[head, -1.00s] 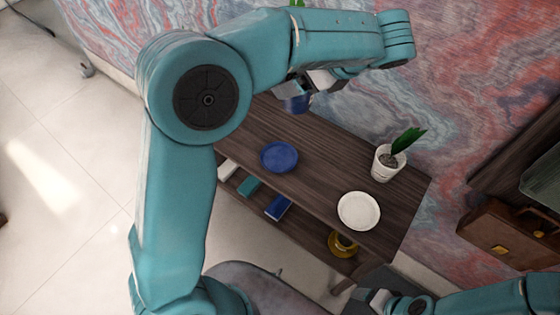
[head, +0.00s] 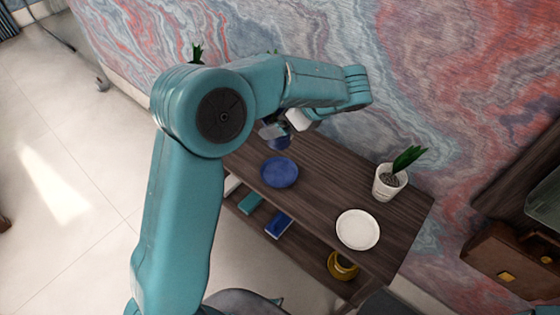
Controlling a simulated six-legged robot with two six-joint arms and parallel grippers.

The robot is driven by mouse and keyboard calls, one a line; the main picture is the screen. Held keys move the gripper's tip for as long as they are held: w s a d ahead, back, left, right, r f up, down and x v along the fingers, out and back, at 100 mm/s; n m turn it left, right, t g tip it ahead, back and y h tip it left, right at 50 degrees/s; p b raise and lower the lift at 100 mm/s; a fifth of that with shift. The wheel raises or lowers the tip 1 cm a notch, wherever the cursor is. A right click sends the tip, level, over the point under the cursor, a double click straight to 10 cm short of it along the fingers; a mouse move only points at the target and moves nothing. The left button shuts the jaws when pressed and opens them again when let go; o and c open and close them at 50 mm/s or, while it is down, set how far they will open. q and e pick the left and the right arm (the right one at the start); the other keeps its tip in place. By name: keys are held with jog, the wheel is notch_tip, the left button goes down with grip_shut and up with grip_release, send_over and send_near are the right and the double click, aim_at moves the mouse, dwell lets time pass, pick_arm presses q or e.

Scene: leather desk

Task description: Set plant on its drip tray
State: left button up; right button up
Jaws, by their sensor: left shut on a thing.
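My left gripper (head: 274,130) is shut on a dark blue pot (head: 279,144), held at the back left above the wooden shelf unit. My arm hides most of the pot; a small green tip shows just above the arm, and I cannot tell for sure that it belongs to this pot. A round blue drip tray (head: 279,172) lies empty on the shelf top, below and in front of the pot. A round white tray (head: 357,229) lies empty farther right. A plant in a white pot (head: 389,186) stands upright behind it. My right gripper is out of view.
The wooden shelf unit (head: 318,184) stands against a marbled wall. Its lower shelf holds blue and teal books (head: 279,225) and a yellow cup (head: 342,266). Green leaves (head: 197,54) show behind my arm. A brown case (head: 510,258) is at right.

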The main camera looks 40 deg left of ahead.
pick_arm(q)
notch_tip(320, 180, down, 14)
jog(key=shift+w, duration=0.1)
dwell(0.4)
jog(key=shift+f, duration=0.15)
jog(key=o, duration=1.3)
jog(key=shift+c, duration=0.2)
jog(key=shift+r, duration=0.2)
jog(key=v, duration=1.2)
jog(key=shift+b, duration=0.4)
jog(key=shift+s+f, duration=0.1)
jog(key=shift+s, duration=0.15)
